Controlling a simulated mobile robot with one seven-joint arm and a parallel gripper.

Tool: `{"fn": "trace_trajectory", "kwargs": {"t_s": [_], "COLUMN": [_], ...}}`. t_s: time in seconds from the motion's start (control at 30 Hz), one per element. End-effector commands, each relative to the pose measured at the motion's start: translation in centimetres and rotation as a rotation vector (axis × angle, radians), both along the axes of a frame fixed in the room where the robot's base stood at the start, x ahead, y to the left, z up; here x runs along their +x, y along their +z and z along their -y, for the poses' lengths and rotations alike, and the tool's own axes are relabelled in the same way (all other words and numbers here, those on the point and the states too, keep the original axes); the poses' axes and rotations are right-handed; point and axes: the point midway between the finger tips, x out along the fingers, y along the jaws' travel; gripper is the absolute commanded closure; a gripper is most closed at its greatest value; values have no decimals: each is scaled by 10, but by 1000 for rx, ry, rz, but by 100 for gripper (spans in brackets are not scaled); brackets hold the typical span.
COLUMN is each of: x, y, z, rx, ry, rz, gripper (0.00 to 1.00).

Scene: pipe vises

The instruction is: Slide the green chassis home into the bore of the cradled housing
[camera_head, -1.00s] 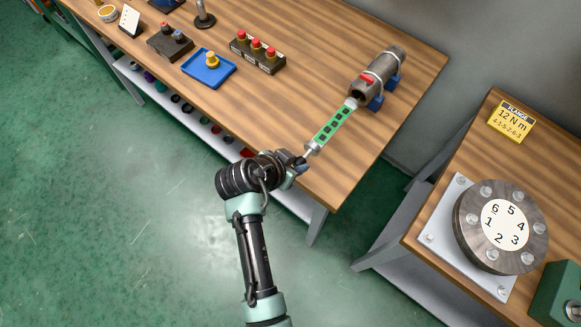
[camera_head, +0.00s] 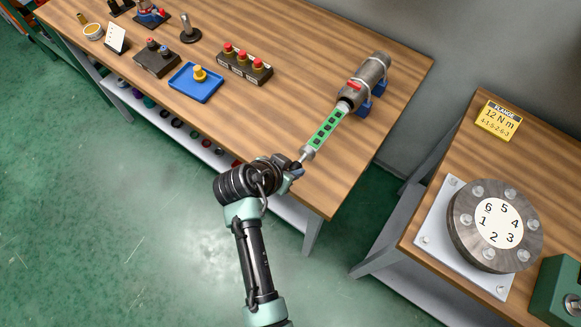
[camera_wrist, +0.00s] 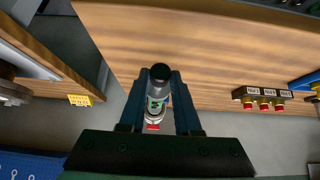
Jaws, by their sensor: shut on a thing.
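The green chassis (camera_head: 326,130) is a long bar with dark blocks along it and pale ends. The grey housing (camera_head: 371,74) lies in blue cradle supports (camera_head: 363,108) near the bench's far right edge, with a red part on it. The chassis's far end is at the housing's bore mouth, roughly in line with it; how far it is inside I cannot tell. My gripper (camera_head: 298,170) is shut on the chassis's near end, at the bench's front edge. In the wrist view the fingers flank the chassis's grey end (camera_wrist: 159,90), which hides most of the housing.
A row of red buttons (camera_head: 244,63), a blue tray (camera_head: 196,83) with a yellow knob and other fixtures stand left on the bench. A second bench at right carries a numbered flange (camera_head: 496,225) and a yellow sign (camera_head: 498,121). The bench around the chassis is clear.

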Motion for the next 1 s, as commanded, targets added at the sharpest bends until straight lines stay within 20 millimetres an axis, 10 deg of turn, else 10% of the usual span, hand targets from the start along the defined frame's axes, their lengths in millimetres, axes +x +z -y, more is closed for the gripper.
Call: {"fn": "trace_trajectory", "kwargs": {"t_s": [1.0], "x": [15], "y": [1], "z": [10], "rx": [0], "ry": [0], "rz": [2], "gripper": [100]}}
